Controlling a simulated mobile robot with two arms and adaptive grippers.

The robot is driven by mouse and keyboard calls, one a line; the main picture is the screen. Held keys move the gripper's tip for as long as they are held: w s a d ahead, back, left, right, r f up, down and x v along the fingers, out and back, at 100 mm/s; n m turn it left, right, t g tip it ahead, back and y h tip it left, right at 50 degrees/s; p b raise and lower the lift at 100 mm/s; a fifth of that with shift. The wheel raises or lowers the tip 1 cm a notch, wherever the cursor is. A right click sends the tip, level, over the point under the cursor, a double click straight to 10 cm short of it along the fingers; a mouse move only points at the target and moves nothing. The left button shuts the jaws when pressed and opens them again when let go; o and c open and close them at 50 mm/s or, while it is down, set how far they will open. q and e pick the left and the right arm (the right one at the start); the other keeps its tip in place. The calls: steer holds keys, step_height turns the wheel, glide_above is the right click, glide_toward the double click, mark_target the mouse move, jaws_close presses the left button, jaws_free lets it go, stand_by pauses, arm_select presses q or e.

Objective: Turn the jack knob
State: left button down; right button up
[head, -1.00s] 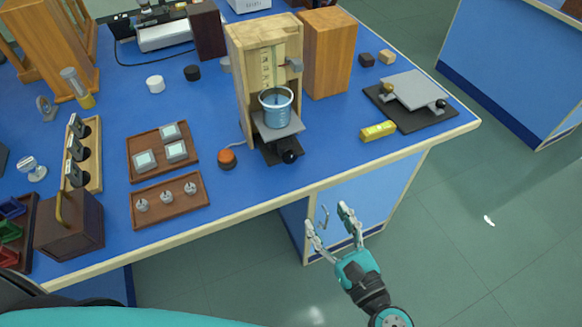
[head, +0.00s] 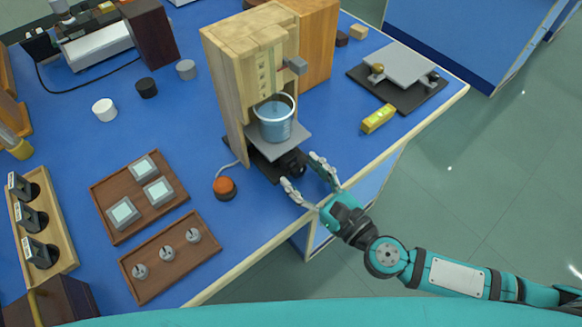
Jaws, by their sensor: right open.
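A small grey jack platform (head: 290,141) stands in the front of a wooden cabinet frame (head: 226,80) and carries a glass beaker of blue liquid (head: 274,122). The black jack knob (head: 295,163) sticks out at its front, just beyond my right fingertips. My right gripper (head: 304,175) is open and empty, with its two fingers apart and pointing at the knob. I cannot tell whether a finger touches it. My left gripper is not in view.
An orange button (head: 224,187) sits left of the jack. Wooden trays (head: 133,288) with small parts are at the left. The bench's front edge is under my right arm.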

steer(key=shift+c, duration=1)
steer(key=c, duration=0.9)
steer(key=shift+r, duration=0.1)
steer(key=shift+c, duration=0.2)
steer(key=shift+r+n+p, duration=0.1)
steer(key=shift+n+p, duration=0.4)
steer(key=shift+p, duration=0.15)
steer(key=shift+n+p, duration=0.85)
steer(key=shift+n, duration=0.15)
steer(key=shift+n+p, duration=1)
steer(key=shift+n, duration=0.9)
